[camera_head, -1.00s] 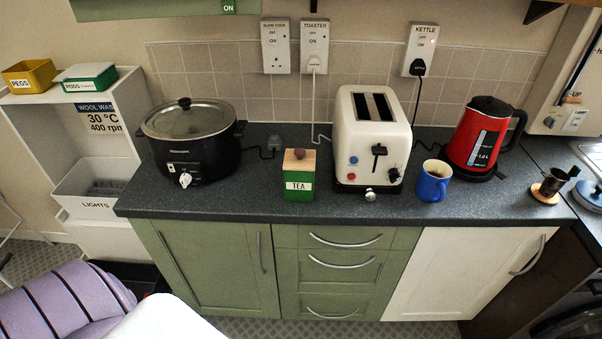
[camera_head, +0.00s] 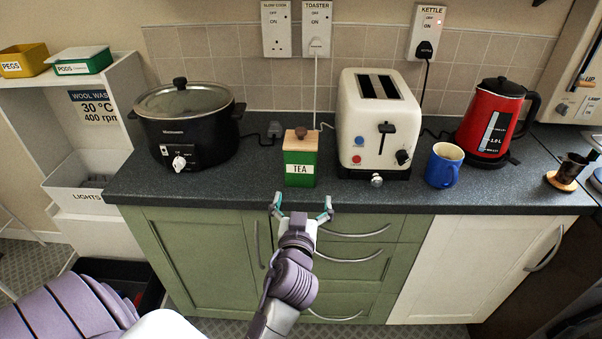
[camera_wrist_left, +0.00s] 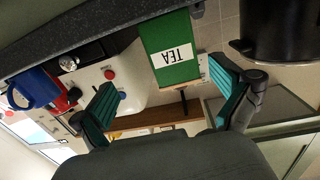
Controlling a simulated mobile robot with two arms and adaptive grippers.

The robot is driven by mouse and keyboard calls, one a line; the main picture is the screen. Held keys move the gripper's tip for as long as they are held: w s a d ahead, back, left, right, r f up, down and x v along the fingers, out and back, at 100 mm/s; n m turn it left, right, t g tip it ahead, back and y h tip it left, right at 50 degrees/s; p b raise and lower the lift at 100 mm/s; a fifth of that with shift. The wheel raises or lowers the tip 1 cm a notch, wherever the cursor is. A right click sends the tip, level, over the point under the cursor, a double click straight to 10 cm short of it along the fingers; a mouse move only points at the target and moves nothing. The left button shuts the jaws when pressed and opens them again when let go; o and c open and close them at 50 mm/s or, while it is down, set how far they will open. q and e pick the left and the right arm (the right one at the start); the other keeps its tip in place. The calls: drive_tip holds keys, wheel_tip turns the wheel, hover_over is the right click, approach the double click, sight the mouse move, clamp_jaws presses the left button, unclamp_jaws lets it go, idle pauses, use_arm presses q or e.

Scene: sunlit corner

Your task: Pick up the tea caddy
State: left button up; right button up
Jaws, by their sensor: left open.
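The tea caddy (camera_head: 300,160) is a green box with a white TEA label, a wooden lid and a dark knob. It stands upright on the dark worktop, between the slow cooker and the toaster. My left gripper (camera_head: 301,206) is open and empty in front of the caddy, low by the worktop's front edge. In the left wrist view the caddy (camera_wrist_left: 172,50) appears upside down, beyond and between the open teal fingers (camera_wrist_left: 168,100), and no finger is seen touching it. My right gripper does not show.
The black slow cooker (camera_head: 185,130) stands left of the caddy. The cream toaster (camera_head: 372,135) is close on its right, then a blue mug (camera_head: 443,166) and a red kettle (camera_head: 488,125). The worktop edge (camera_head: 220,205) runs in front, above green cupboards.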

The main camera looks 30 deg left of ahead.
sight(302, 166)
use_arm(q)
drive_tip(key=shift+y, duration=0.3)
drive_tip(key=w+a, duration=0.1)
drive_tip(key=w, duration=0.1)
drive_tip(key=w+a+r+p, duration=0.1)
drive_tip(key=w+a, duration=0.1)
drive_tip(key=w+a+r+p, duration=0.1)
drive_tip(key=w, duration=0.1)
drive_tip(key=shift+a, duration=0.2)
drive_tip(key=shift+w+a, duration=0.3)
drive_tip(key=shift+w, duration=0.2)
drive_tip(key=p+x, duration=0.1)
drive_tip(key=x, duration=0.3)
drive_tip(key=shift+a+f+p, duration=0.15)
drive_tip(key=shift+a+p, duration=0.1)
drive_tip(key=shift+p, duration=0.15)
drive_tip(key=shift+w+a+f+n, duration=0.15)
drive_tip(key=shift+w+a+n, duration=0.15)
drive_tip(key=shift+w, duration=0.15)
drive_tip(key=shift+s+d, duration=0.1)
drive_tip(key=shift+d, duration=0.05)
drive_tip(key=shift+c, duration=1)
drive_tip(key=c, duration=1.1)
drive_tip(key=shift+c, duration=0.7)
